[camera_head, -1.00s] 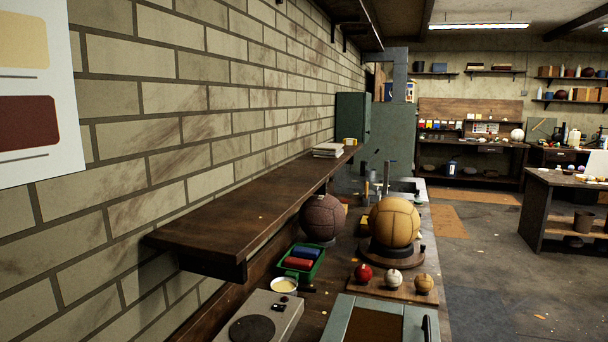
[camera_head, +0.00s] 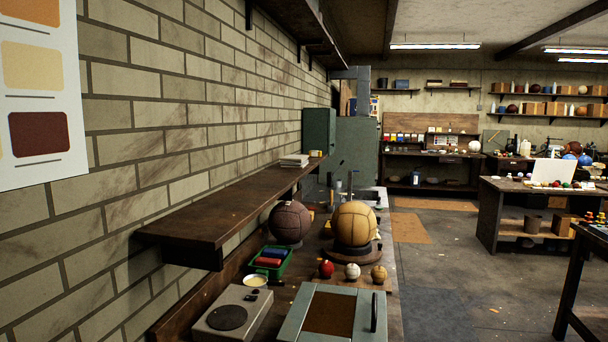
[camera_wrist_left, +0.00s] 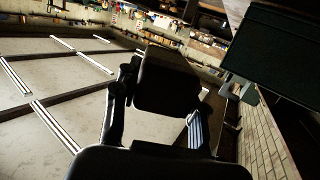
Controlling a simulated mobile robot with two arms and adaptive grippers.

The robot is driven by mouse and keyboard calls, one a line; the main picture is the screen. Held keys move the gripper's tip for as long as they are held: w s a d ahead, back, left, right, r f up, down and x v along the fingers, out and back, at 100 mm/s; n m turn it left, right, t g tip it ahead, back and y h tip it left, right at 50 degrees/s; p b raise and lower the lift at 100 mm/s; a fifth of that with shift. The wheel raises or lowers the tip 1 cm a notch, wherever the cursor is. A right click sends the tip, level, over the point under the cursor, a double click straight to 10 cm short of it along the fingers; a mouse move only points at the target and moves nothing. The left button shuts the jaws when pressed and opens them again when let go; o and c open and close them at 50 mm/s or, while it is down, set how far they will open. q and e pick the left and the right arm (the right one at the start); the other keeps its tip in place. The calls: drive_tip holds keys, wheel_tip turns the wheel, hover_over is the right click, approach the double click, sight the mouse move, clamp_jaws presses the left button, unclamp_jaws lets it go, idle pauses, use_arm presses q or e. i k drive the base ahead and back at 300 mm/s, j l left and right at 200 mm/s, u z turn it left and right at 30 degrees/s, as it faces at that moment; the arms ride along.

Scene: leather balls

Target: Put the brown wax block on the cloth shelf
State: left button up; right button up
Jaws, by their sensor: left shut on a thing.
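The long dark wooden shelf (camera_head: 205,220) runs along the brick wall in the head view, with a stack of folded pale cloths (camera_head: 294,160) at its far end. Its near part is bare. My left gripper (camera_wrist_left: 160,125) shows only in the left wrist view, as dark fingers in shadow. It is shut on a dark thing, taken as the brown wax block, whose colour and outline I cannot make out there. No brown block stands out in the green tray (camera_head: 286,267), which holds a blue and a red block. My right gripper is in neither view.
Below the shelf, the bench carries a dark ball (camera_head: 289,222), a tan ball (camera_head: 354,223) on a round stand, several small balls on a board, a hotplate (camera_head: 228,317) and a grey-green framed box (camera_head: 330,312). The floor (camera_head: 450,265) to the right is open.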

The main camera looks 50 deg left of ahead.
sight(257, 196)
drive_tip(key=i+l+z, duration=0.15)
drive_tip(key=i, duration=1.95)
drive_tip(key=i+u, duration=0.7)
drive_tip(key=i+l+u, duration=0.35)
drive_tip(key=i, duration=0.15)
